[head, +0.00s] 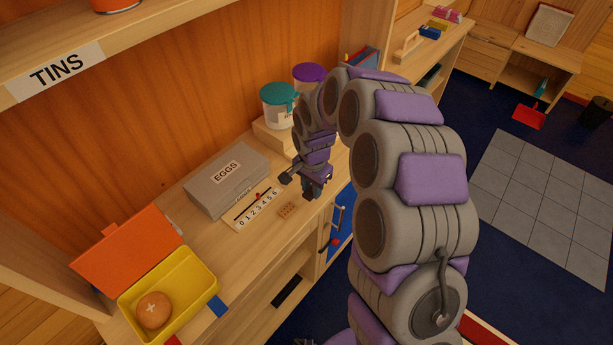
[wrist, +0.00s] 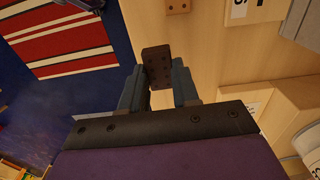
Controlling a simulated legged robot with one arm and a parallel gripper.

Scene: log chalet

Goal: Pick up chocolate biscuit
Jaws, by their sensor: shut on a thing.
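A dark brown chocolate biscuit (wrist: 157,60) with small dots is between my gripper's two fingers in the wrist view. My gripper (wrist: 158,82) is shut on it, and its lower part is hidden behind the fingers. In the head view my gripper (head: 305,187) is over the front edge of the wooden counter (head: 250,248), right of a lighter biscuit. The held biscuit is small and dark there. The lighter tan biscuit (head: 287,210) lies flat on the counter; it also shows at the top of the wrist view (wrist: 178,5).
A grey egg box (head: 227,180) and a numbered strip (head: 256,208) lie behind the lighter biscuit. An open yellow box (head: 190,285) with a round bun (head: 153,310) stands at left. Lidded jars (head: 279,105) stand at the back. A shelf labelled TINS (head: 150,40) hangs above.

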